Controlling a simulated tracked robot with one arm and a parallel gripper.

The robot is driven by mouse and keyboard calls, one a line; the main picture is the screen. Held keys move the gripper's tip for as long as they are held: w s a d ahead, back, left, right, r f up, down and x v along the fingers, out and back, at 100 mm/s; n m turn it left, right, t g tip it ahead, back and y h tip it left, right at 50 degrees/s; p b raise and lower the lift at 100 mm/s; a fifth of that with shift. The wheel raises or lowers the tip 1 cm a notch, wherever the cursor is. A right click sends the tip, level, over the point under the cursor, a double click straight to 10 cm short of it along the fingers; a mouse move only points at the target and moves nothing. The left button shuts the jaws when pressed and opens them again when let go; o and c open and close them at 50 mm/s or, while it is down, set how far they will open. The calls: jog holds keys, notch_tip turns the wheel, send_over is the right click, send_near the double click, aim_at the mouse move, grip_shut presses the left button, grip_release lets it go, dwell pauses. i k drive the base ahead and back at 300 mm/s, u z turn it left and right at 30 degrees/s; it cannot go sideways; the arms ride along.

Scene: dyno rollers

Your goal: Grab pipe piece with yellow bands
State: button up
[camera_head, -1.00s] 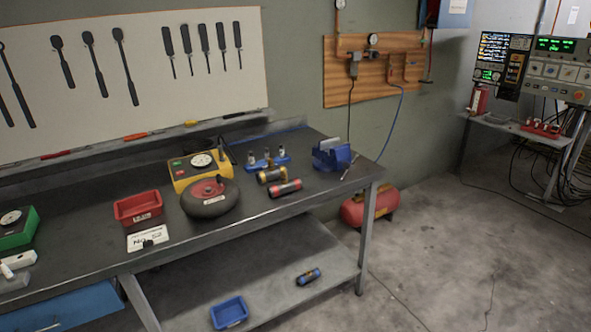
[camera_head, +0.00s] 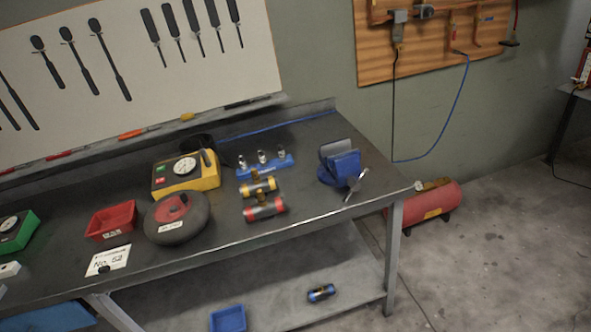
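The pipe piece with yellow bands (camera_head: 258,187) lies on the workbench, a dark short cylinder with yellow ends and a yellow fitting on top. A similar pipe piece with red bands (camera_head: 264,209) lies just in front of it, close beside it. Another pipe piece with blue bands (camera_head: 321,293) lies on the lower shelf. My gripper is not in view, so its state does not show.
On the workbench (camera_head: 300,224), a blue vise (camera_head: 340,165) stands right of the pipes and a blue holder (camera_head: 266,165) behind them. A yellow gauge box (camera_head: 186,174) and a round black device (camera_head: 177,218) stand left. A red tank (camera_head: 437,201) lies beyond the bench's right end.

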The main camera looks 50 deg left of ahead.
aim_at(268, 183)
jog(key=u, duration=0.3)
jog(key=i, duration=1.25)
jog(key=u, duration=1.3)
jog(key=i, duration=0.7)
jog(key=u, duration=0.3)
jog(key=k, duration=0.85)
jog(key=u, duration=0.2)
jog(key=i, duration=0.8)
jog(key=z, duration=0.1)
